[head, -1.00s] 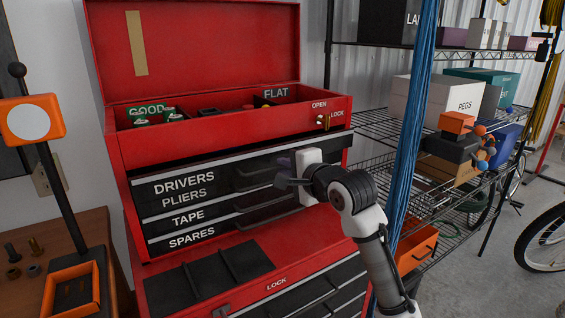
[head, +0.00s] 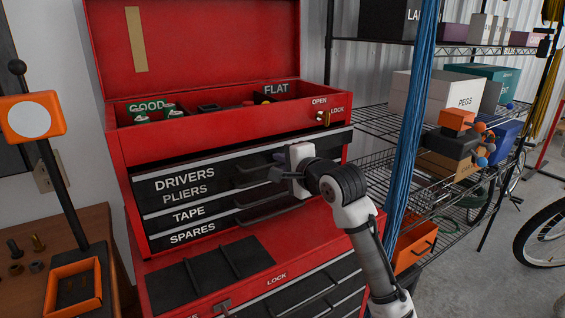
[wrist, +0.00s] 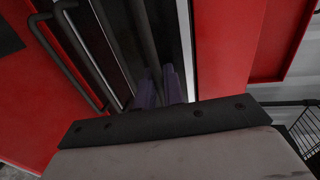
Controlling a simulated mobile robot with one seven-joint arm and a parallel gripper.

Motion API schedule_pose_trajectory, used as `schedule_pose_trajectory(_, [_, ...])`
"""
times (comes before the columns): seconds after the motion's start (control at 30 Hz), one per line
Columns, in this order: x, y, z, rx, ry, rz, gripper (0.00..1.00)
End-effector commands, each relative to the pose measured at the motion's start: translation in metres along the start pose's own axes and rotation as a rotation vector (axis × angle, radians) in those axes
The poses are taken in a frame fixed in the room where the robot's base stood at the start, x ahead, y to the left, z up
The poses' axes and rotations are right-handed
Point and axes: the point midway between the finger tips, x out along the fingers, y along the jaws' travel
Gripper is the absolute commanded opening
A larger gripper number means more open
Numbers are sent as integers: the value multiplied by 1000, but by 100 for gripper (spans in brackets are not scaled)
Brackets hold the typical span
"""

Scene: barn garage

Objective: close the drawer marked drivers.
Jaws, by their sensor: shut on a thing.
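The drawer marked DRIVERS (head: 185,180) is the top one in the black drawer stack of the red tool chest. A dark band shows behind its pale top edge, so it seems to stand slightly out; how far is hard to tell. My gripper (head: 279,173) is at the right part of the stack, at the top handle (head: 246,178). In the wrist view the purple fingers (wrist: 160,88) are closed around a dark handle bar (wrist: 145,40), which appears to be the DRIVERS one. My wrist hides the drawer's right end.
Drawers marked PLIERS (head: 185,193), TAPE (head: 188,214) and SPARES (head: 192,233) lie below. The chest's lid stands open over a tray (head: 230,122). Blue cables (head: 412,120) hang right of my arm, before a wire shelf. An orange-topped stand (head: 32,118) is at left.

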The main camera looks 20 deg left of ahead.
Motion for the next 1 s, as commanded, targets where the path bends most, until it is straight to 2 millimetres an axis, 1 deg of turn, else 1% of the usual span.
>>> schedule_pose_trajectory(0.03, [4,-4,0,3,-2,-2,0])
schedule_pose_trajectory(0.17, [19,-11,0,5,-4,-6,0])
schedule_pose_trajectory(0.3, [33,-12,0,4,-2,-5,0])
schedule_pose_trajectory(0.4, [39,-11,0,3,0,-3,0])
schedule_pose_trajectory(0.7, [40,-10,-1,-2,4,-6,0])
schedule_pose_trajectory(0.73, [40,-10,-1,-2,4,-6,11])
schedule_pose_trajectory(0.77, [40,-11,-1,-2,4,-7,15])
schedule_pose_trajectory(1.0, [40,-9,0,-1,2,-3,15])
